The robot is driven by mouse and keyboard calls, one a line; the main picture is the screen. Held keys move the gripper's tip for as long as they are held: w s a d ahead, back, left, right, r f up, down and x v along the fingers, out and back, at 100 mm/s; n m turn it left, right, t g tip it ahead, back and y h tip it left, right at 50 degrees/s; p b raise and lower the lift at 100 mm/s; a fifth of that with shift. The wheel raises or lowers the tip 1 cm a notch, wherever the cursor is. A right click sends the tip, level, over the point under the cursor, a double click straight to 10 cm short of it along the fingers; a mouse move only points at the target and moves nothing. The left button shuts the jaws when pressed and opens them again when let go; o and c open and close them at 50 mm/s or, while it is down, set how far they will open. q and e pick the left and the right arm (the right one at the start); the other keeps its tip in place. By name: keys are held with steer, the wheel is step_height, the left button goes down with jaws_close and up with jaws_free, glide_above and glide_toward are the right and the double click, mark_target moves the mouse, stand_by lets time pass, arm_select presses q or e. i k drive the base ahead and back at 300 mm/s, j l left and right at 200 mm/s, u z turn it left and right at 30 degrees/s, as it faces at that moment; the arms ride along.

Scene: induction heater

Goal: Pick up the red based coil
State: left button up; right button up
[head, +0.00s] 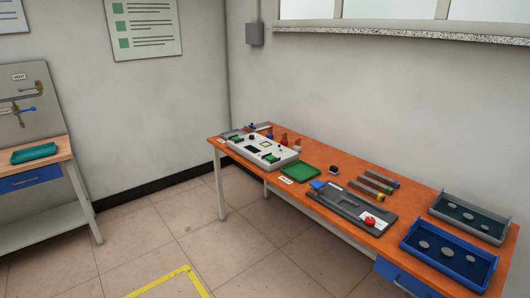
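I cannot single out a red based coil for sure at this distance. Small reddish-brown upright pieces (284,140) stand at the far end of the orange table (322,172), behind the white board. Several dark bars (370,187) with small coloured ends lie side by side near the table's back edge. A red round knob (370,221) sits on the dark grey device (350,207) at the front edge. Neither of my grippers is in view.
A white board (262,148) with green parts, a green mat (299,171) and a small black object (333,169) are on the table. Blue (407,246) and grey (436,206) trays holding round discs stand at right. Open tiled floor lies in front; another bench (62,150) stands left.

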mark_target(284, 141)
steer(key=i+z, duration=0.1)
steer(key=i, duration=0.6)
steer(key=i+j, duration=0.15)
steer(key=i, duration=0.5)
steer(key=l+z, duration=0.05)
